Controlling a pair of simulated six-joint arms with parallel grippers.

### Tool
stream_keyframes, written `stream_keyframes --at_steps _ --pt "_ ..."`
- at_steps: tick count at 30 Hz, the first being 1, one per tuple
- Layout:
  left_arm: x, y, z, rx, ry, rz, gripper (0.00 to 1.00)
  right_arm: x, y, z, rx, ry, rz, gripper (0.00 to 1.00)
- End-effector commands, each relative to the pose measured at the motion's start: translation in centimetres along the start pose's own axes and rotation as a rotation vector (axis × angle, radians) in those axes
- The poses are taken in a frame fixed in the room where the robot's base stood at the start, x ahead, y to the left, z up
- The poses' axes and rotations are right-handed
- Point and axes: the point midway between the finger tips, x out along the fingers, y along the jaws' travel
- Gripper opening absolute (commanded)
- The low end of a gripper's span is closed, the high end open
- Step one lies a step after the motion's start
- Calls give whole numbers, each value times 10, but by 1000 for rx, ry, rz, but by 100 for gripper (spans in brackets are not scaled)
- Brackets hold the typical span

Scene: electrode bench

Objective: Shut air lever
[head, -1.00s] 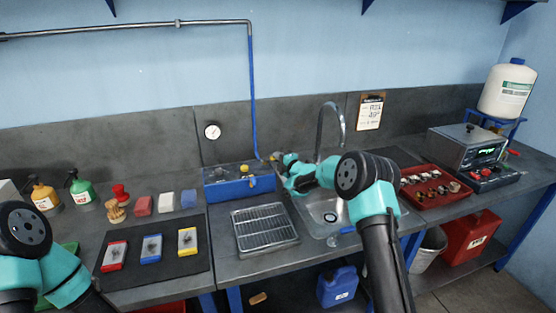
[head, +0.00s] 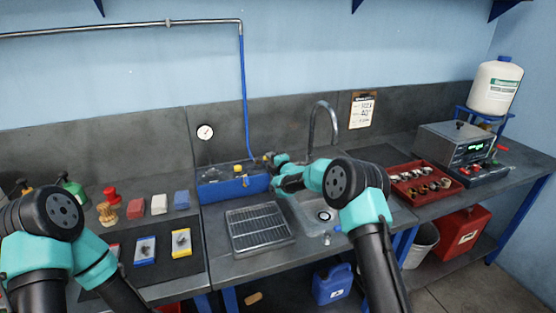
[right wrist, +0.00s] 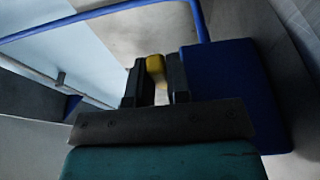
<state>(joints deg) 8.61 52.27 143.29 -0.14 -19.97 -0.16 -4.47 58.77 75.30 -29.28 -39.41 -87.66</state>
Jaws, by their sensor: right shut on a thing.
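The blue box (head: 232,187) stands at the back of the bench, with the blue air hose (head: 245,110) coming down to it. My right gripper (head: 271,166) is at the right end of this box. In the right wrist view, my gripper's dark fingers (right wrist: 156,85) are shut on a yellow handle (right wrist: 155,66), which looks like the air lever. The blue box (right wrist: 235,95) is right beside the fingers there. In the head view the gripper largely hides the lever. My left arm shows at lower left, but its gripper is not in view.
A wire drying rack (head: 259,228) lies in front of the box. A sink with a curved faucet (head: 326,120) lies to its right, under my right arm. A pressure gauge (head: 205,132) is on the backsplash. A red tray (head: 424,199) stands further right.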

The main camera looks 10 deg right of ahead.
Motion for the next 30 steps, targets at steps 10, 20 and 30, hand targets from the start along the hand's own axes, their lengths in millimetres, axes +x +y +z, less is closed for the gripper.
stream_keyframes --at_steps 10,20,30 --pt "0 0 0 0 0 0 78 -1 0 1 0 -1 1 36" --pt "0 0 0 0 0 0 78 -1 0 1 0 0 0 43" --pt "0 0 0 0 0 0 78 -24 0 1 0 0 -1 43"
